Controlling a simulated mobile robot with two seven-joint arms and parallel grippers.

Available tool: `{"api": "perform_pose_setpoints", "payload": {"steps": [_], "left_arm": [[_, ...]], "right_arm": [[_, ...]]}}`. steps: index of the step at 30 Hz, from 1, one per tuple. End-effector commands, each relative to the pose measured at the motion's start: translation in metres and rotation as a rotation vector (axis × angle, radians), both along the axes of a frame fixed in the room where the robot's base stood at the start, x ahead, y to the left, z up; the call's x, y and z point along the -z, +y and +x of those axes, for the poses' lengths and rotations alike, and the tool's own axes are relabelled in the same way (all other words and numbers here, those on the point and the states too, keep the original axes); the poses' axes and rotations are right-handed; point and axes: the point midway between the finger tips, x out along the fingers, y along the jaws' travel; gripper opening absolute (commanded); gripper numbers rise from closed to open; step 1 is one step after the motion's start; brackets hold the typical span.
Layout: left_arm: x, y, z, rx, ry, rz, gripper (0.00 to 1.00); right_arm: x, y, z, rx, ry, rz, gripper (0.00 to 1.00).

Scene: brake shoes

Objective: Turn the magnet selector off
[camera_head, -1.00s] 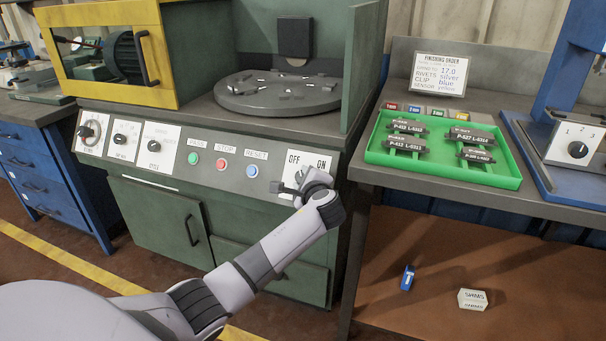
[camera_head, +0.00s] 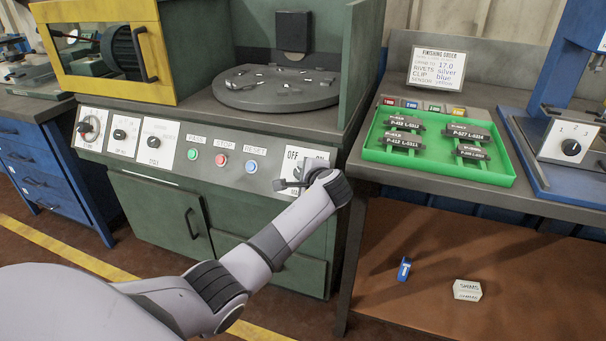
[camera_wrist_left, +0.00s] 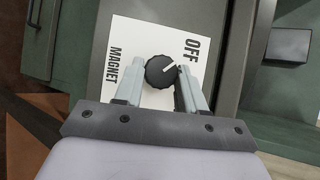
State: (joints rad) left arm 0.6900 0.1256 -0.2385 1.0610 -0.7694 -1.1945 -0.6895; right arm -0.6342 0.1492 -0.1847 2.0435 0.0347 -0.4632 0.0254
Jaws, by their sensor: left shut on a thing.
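The magnet selector is a round black knob (camera_wrist_left: 162,71) on a white plate (camera_wrist_left: 125,45) marked OFF and MAGNET in the left wrist view. Its white mark points up and right, roughly toward OFF. In the head view the plate (camera_head: 291,155) is at the right end of the green machine's panel; my gripper covers part of it, including most of the ON label. My left gripper (camera_wrist_left: 160,80) has a finger on each side of the knob and is shut on it. It also shows in the head view (camera_head: 291,185). My right gripper is not in view.
The panel also carries several dials and green, red and blue buttons (camera_head: 221,160) left of the plate. A round turntable (camera_head: 277,88) sits above. A bench at right holds a green tray (camera_head: 440,170) with labelled parts. A blue press (camera_head: 560,90) stands beyond.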

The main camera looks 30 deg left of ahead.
Motion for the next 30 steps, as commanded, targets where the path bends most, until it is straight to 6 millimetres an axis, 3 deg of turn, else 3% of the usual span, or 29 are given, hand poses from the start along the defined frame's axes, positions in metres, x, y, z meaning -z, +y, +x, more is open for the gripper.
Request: {"api": "perform_pose_setpoints", "payload": {"steps": [3,4,6,17,30], "left_arm": [[-0.001,0.0,0.0,-0.001,-0.004,-0.002,0.09],[-0.001,0.0,0.0,-0.001,-0.004,-0.002,0.49],[-0.001,0.0,0.0,-0.001,-0.003,-0.001,0.65],[-0.002,-0.003,-0.002,0.001,-0.001,0.0,0.65],[-0.026,-0.043,-0.032,0.002,-0.003,-0.002,0.65]], "right_arm": [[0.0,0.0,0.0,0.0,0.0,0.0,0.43],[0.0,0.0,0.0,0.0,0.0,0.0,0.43],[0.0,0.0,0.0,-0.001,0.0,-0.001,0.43],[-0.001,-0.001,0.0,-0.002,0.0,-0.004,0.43],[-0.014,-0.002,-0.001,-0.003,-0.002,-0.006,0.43]]}}
